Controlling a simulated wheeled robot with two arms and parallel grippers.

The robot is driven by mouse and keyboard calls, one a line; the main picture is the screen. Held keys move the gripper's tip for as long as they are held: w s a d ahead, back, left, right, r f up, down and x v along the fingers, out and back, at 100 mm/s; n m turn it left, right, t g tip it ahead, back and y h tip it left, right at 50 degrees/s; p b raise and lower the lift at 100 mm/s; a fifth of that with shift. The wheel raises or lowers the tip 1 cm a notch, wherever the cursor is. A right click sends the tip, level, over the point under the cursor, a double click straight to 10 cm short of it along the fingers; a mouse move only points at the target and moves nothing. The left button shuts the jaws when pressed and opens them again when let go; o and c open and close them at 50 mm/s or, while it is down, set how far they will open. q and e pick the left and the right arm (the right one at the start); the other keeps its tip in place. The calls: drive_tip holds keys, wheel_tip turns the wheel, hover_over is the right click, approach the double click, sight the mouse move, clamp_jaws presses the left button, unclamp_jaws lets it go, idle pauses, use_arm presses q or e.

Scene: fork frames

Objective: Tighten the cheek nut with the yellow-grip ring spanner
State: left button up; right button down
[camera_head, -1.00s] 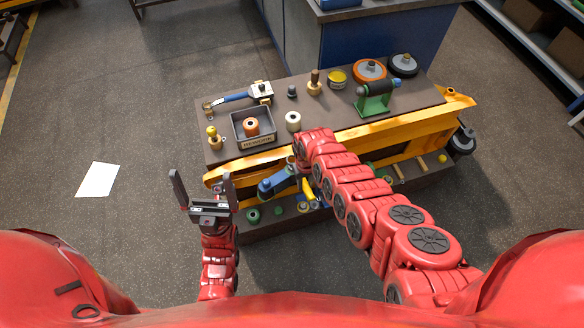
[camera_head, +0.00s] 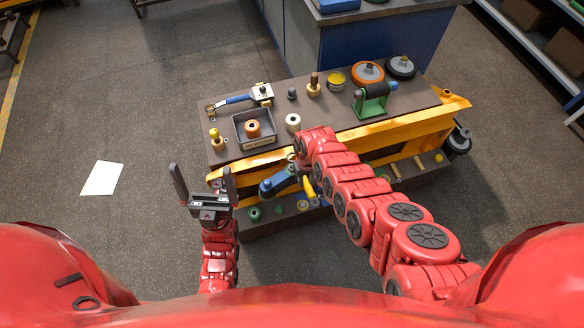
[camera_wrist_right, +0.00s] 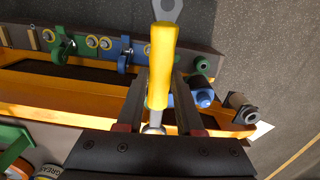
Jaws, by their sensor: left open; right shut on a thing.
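The spanner with the yellow grip (camera_wrist_right: 160,65) is between my right gripper's fingers (camera_wrist_right: 161,85) in the right wrist view. My left gripper (camera_head: 203,180) is open and empty, left of the frame.
A lower shelf carries blue and green parts. Floor on the left is free, except a white sheet (camera_head: 102,178).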

drive_tip(key=shift+s+d+r+p, duration=0.25)
drive_tip(key=shift+s+r+p, duration=0.35)
drive_tip(key=shift+p, duration=0.5)
drive_tip(key=shift+s+d+r+p, duration=0.25)
drive_tip(key=shift+s+r+p, duration=0.25)
drive_tip(key=shift+p, duration=0.6)
drive_tip(key=p, duration=0.1)
drive_tip(key=s+p, duration=0.1)
drive_tip(key=s, duration=0.1)
drive_tip(key=shift+d+r+p, duration=0.3)
drive_tip(key=shift+d+p, duration=0.05)
drive_tip(key=shift+p, duration=0.05)
drive_tip(key=shift+w+f, duration=0.1)
